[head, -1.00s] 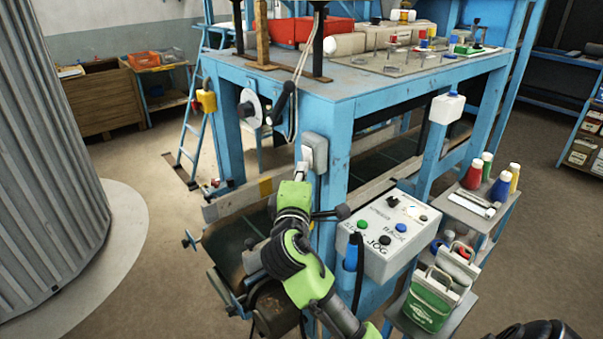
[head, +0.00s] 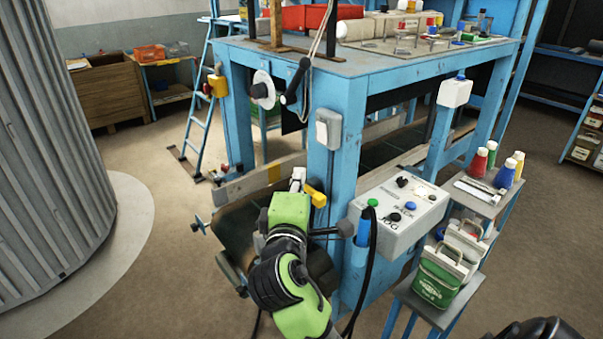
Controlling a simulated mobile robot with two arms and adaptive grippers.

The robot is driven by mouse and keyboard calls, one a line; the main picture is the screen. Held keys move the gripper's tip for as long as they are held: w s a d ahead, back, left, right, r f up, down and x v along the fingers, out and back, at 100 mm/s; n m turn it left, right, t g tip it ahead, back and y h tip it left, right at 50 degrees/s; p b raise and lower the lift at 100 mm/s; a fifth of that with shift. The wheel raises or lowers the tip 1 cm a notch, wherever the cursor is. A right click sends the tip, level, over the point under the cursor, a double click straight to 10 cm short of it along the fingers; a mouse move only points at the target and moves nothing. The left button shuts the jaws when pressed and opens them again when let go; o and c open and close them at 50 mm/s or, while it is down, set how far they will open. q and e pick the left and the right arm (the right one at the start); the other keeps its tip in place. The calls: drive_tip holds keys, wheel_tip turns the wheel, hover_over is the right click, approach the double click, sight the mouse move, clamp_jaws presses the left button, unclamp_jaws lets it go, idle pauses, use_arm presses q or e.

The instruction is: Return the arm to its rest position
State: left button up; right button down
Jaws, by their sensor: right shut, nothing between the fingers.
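My right arm, green and black, comes up from the bottom middle of the head view. Its gripper (head: 298,179) is small and pale, and it is shut with nothing held. It is in front of the blue machine leg (head: 330,180), below and left of a grey switch box (head: 328,129) on that leg. A yellow lever-like part (head: 316,195) shows just right of the gripper; I cannot tell whether they touch. My left gripper is not in view.
A control box (head: 400,213) with buttons stands right of my arm, with a black cable hanging beside it. Open floor lies to the left.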

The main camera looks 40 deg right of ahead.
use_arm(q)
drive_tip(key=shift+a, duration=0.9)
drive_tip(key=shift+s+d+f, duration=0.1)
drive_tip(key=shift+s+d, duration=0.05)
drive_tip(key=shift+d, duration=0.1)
